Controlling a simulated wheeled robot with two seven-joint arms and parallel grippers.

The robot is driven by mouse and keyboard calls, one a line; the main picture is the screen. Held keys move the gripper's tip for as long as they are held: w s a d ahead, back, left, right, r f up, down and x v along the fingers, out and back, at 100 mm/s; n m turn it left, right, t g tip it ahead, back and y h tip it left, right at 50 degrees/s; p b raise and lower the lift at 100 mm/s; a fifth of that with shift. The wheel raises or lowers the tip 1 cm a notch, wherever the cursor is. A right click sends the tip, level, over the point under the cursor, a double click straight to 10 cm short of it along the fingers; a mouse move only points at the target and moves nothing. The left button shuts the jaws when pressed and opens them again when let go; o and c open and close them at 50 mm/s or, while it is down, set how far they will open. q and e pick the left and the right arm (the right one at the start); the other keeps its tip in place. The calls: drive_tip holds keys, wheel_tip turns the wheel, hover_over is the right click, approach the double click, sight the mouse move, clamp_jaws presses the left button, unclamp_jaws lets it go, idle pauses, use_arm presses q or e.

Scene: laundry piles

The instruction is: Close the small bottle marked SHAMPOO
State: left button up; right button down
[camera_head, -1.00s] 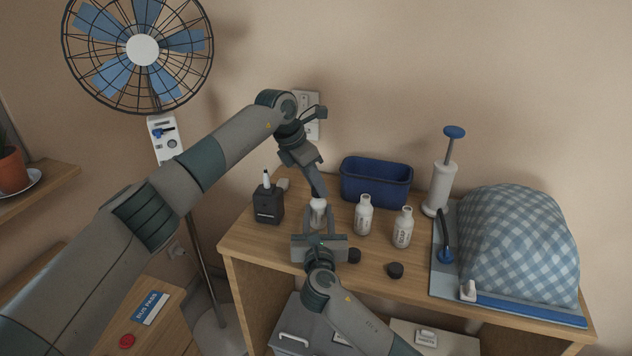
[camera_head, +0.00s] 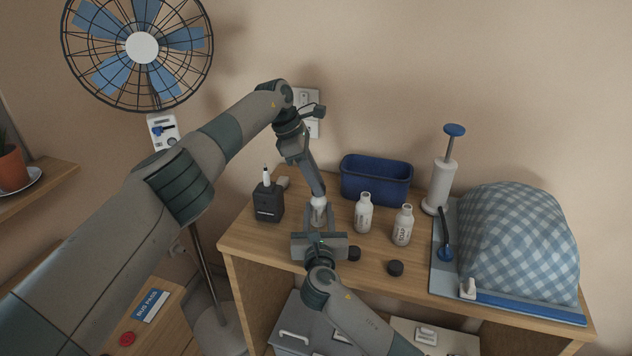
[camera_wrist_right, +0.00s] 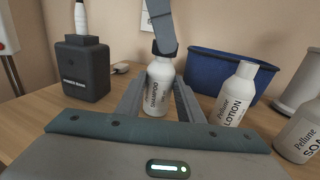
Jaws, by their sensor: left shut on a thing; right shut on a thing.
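The small white bottle marked SHAMPOO (camera_wrist_right: 159,90) stands upright on the wooden top; it also shows in the head view (camera_head: 319,214). My right gripper (camera_head: 319,225) is shut on its body from the front, one finger on each side. My left gripper (camera_head: 318,193) comes down from above and is shut on a dark cap (camera_wrist_right: 164,49). The cap is at the bottle's mouth, seemingly touching it. The left fingers partly hide the cap, and I cannot tell whether it is threaded on.
Open LOTION (camera_head: 363,214) and SOAP (camera_head: 403,226) bottles stand to the right. Dark caps (camera_head: 353,255) (camera_head: 395,269) lie in front. A black power bank (camera_head: 268,203) is left, a blue bin (camera_head: 376,181) behind. A pump (camera_head: 440,185) and checked cloth heap (camera_head: 520,240) are farther right.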

use_arm(q)
drive_tip(key=o, duration=1)
drive_tip(key=shift+r, duration=2.3)
drive_tip(key=o, duration=0.6)
drive_tip(key=shift+c, duration=0.2)
drive_tip(key=v, duration=1.2)
